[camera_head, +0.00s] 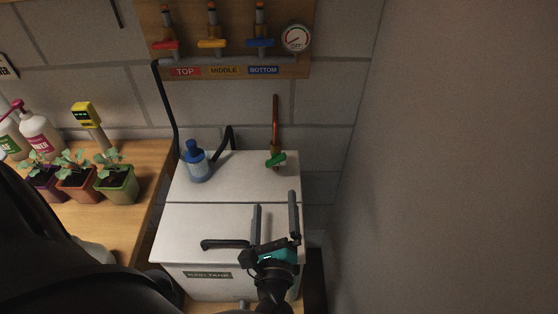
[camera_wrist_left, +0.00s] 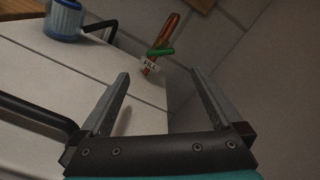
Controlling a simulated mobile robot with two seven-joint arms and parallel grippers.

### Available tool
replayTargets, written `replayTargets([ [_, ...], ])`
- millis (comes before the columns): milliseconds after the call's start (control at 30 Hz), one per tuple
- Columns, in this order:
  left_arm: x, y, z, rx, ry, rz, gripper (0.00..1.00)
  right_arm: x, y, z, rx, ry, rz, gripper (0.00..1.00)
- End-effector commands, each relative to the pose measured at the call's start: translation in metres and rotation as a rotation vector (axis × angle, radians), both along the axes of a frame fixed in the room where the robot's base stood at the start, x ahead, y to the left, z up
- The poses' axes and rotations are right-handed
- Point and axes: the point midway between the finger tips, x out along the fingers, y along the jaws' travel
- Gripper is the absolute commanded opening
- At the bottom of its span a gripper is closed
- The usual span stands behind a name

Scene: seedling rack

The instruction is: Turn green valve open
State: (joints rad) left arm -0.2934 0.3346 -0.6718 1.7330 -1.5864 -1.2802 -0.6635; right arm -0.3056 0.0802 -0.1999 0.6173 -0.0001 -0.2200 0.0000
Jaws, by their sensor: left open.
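The green valve (camera_head: 276,160) sits low on an upright copper pipe (camera_head: 275,115) at the back right of the white tank (camera_head: 235,185). In the left wrist view the green valve (camera_wrist_left: 160,51) shows its handle lying across the pipe, above a small FILL label (camera_wrist_left: 151,64). My left gripper (camera_head: 275,199) is open and empty over the tank lid, on the near side of the valve and apart from it. In the left wrist view the valve lies beyond and between the tips of the left gripper (camera_wrist_left: 159,73). My right gripper is not in view.
A blue bottle-like fitting (camera_head: 197,163) stands at the tank's back left. A black lid handle (camera_head: 225,244) is left of my gripper. Red, yellow and blue valves and a gauge (camera_head: 296,38) are on the wall board. Potted seedlings (camera_head: 117,183) stand on the left bench.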

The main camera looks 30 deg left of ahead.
Motion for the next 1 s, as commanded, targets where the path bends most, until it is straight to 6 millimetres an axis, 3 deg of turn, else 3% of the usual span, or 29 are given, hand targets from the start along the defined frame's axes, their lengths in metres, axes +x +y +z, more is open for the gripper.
replayTargets([
  [300,0.062,0.038,0.001,0.003,-0.003,0.001,1.0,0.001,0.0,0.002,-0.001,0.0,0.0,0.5],
  [500,0.091,0.056,0.001,0.002,0.0,0.0,1.0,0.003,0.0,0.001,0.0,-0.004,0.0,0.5],
  [700,0.106,0.064,0.0,0.001,0.0,-0.001,1.0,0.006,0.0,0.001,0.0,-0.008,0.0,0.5],
  [1000,0.107,0.066,0.0,0.0,0.001,-0.001,1.0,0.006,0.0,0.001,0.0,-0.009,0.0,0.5],
])
